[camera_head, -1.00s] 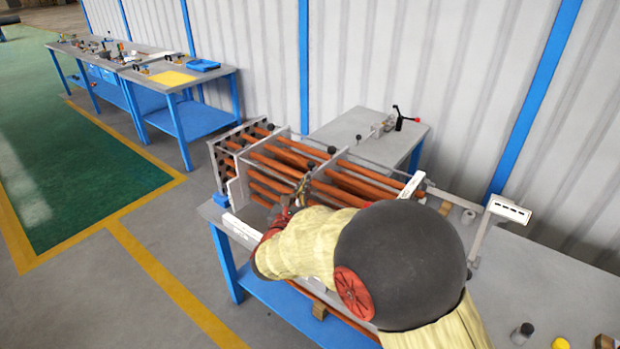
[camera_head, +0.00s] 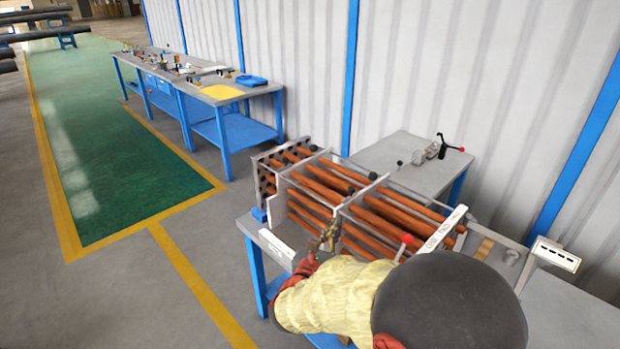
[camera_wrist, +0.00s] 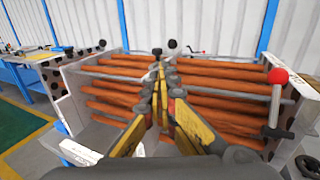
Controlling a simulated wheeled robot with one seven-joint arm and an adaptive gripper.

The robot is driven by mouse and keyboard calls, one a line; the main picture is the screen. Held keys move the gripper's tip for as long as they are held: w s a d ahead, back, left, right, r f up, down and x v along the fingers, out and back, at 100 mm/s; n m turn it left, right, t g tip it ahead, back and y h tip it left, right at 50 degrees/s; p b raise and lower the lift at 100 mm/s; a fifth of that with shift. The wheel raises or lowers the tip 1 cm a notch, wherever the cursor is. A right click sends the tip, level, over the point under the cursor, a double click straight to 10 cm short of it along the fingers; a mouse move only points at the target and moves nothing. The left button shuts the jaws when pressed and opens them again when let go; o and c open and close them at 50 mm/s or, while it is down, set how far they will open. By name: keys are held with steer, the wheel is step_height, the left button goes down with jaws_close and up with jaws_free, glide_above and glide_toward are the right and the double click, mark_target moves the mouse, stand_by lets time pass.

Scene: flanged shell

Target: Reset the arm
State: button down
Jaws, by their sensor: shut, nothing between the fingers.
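My gripper (camera_head: 328,240) is in front of the near long side of the tube bundle, beside a thin upright plate. In the wrist view my gripper's yellow and black fingers (camera_wrist: 161,72) meet at the tips with nothing held. The bundle's orange-brown tubes (camera_wrist: 215,88) run sideways behind the fingers. In the head view the tubes (camera_head: 310,205) run between a perforated end plate (camera_head: 266,180) at left and a pale plate (camera_head: 440,232) at right. My forearm hides part of the bundle's front right. Contact with the tubes cannot be told.
A lever with a red ball knob (camera_wrist: 278,76) stands close at the right of the bundle. A grey side table (camera_head: 400,150) with a clamp-like device (camera_head: 432,152) stands behind. Tool benches (camera_head: 235,92) line the wall at left. The floor at front left is clear.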

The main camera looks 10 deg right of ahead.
steer(key=s+d+f+m+g+h, duration=0.1)
steer(key=s+d+f+m+g, duration=0.5)
steer(key=s+f+m, duration=0.15)
steer(key=s+d+f+m+g+y, duration=0.1)
steer(key=s+m+g, duration=0.2)
steer(key=s+m, duration=0.3)
steer(key=s+d+f+m+g+y, duration=0.15)
steer(key=s+m+g, duration=0.25)
steer(key=s, duration=0.5)
steer(key=s+a+r+m+y, duration=0.4)
steer(key=s+a+m+y, duration=0.2)
steer(key=s+m, duration=0.2)
step_height(320, 180, up, 10)
steer(key=s+m+t+y, duration=0.2)
steer(key=m+t, duration=0.1)
steer(key=m, duration=0.1)
